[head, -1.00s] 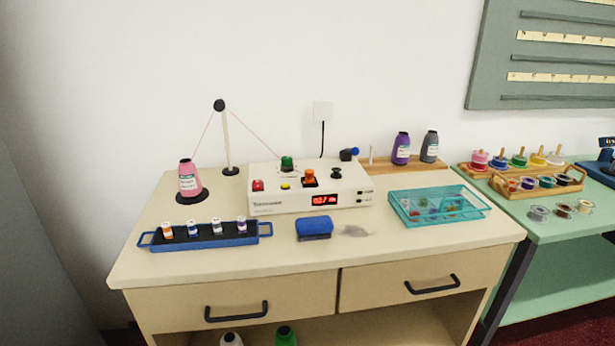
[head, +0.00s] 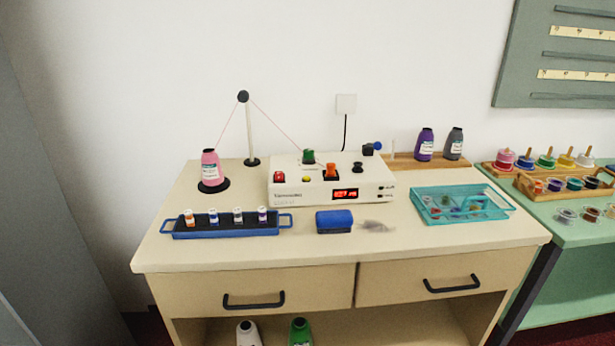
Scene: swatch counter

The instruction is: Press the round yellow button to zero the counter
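The white counter machine (head: 300,193) stands toward the back of the cream table. Its small round yellow button (head: 306,179) is on the top face near the front, between a red switch (head: 280,177) and an orange knob (head: 331,172). A red lit display (head: 345,194) is on the front face; its digits are too small to read surely. A green knob (head: 308,157) and a black knob (head: 357,167) are also on top. Nothing covers the yellow button. Neither of my grippers shows in the head view.
A blue tray (head: 226,232) with several small spools, a blue block (head: 334,221) and a teal tray (head: 462,218) stand in front of or beside the machine. A pink thread cone (head: 209,168) and thread post (head: 249,130) are at left. The table's front edge (head: 340,258) is clear.

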